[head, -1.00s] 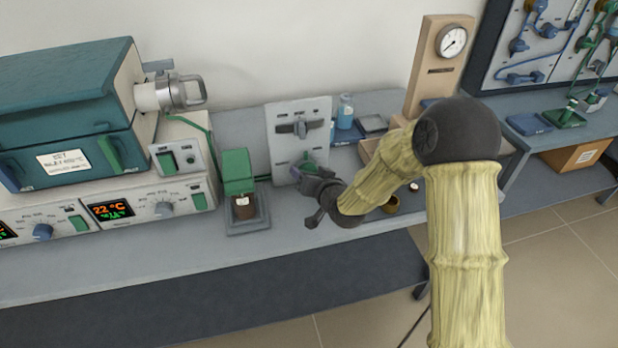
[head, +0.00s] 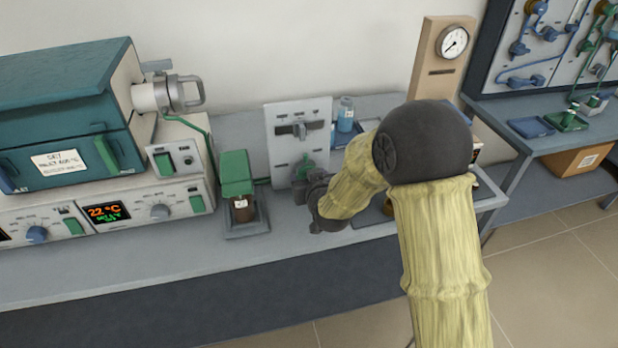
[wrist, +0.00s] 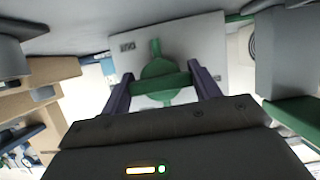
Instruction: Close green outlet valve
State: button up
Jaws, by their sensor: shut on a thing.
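The green outlet valve (head: 305,168) sits low on the upright light-grey panel (head: 275,150). In the wrist view the valve (wrist: 160,68) has a round green body with a crossbar handle. My gripper (wrist: 161,86) has its two purple fingers at either end of that crossbar, shut on it. In the head view my gripper (head: 305,186) is at the lower part of the panel, and my wrist partly hides the valve.
A green-topped stand with a brown jar (head: 241,210) is left of the panel. The teal furnace (head: 65,110) and its controller (head: 120,212) are further left. A blue bottle (head: 346,114) stands right of the panel. The bench front is clear.

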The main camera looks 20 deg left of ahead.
jog(key=shift+f, duration=0.15)
jog(key=o, duration=1)
jog(key=shift+b+v, duration=2.2)
jog(key=shift+v, duration=6.6)
